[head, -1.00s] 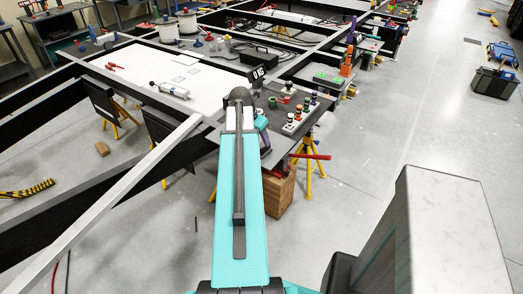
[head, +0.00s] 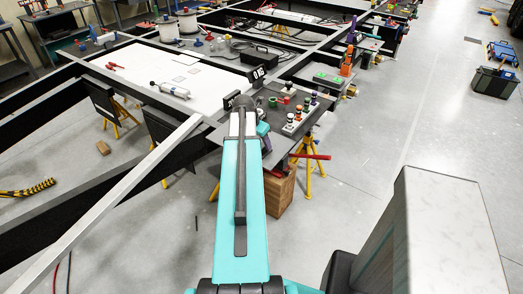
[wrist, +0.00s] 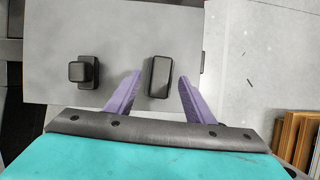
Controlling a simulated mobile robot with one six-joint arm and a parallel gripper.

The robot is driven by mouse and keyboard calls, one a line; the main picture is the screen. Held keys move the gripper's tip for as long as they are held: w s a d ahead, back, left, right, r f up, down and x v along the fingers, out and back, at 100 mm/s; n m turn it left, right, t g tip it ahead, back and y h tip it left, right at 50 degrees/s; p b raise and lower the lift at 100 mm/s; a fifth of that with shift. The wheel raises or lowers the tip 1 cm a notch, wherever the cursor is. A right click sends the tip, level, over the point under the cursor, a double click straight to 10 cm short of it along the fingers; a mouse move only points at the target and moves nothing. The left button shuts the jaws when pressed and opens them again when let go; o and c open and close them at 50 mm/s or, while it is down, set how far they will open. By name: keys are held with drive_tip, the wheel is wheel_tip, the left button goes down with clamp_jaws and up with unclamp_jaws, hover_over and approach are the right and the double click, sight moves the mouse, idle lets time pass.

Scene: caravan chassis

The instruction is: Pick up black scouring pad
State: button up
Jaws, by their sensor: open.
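A dark rectangular block (wrist: 158,77), which looks like the black scouring pad, lies on the grey plate in the wrist view. My gripper (wrist: 158,90) is open, with one purple finger on each side of the block. I cannot tell the height of the fingers above the plate. In the head view my gripper (head: 263,130) shows only partly beyond my teal arm, and I cannot make out the pad there.
A second dark object with a square top (wrist: 82,71) stands on the plate to the left. In the head view, a row of small coloured-topped items (head: 299,120) stands right of my gripper. A plate marked with digits (head: 257,75) stands behind. Wooden crates (wrist: 293,140) are below right.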

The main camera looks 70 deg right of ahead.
sight(262, 144)
drive_tip(key=shift+p+x, duration=0.4)
drive_tip(key=shift+x, duration=1.2)
drive_tip(key=shift+c, duration=0.3)
drive_tip(key=c, duration=0.8)
drive_tip(key=shift+r, duration=0.1)
drive_tip(key=shift+w+r+b, duration=0.1)
drive_tip(key=shift+r+b, duration=0.7)
drive_tip(key=shift+r, duration=0.9)
drive_tip(key=w+a+b, duration=0.3)
drive_tip(key=a+b, duration=0.2)
drive_tip(key=a, duration=0.8)
drive_tip(key=shift+r, duration=0.4)
drive_tip(key=b, duration=0.3)
drive_tip(key=shift+w+a, duration=0.15)
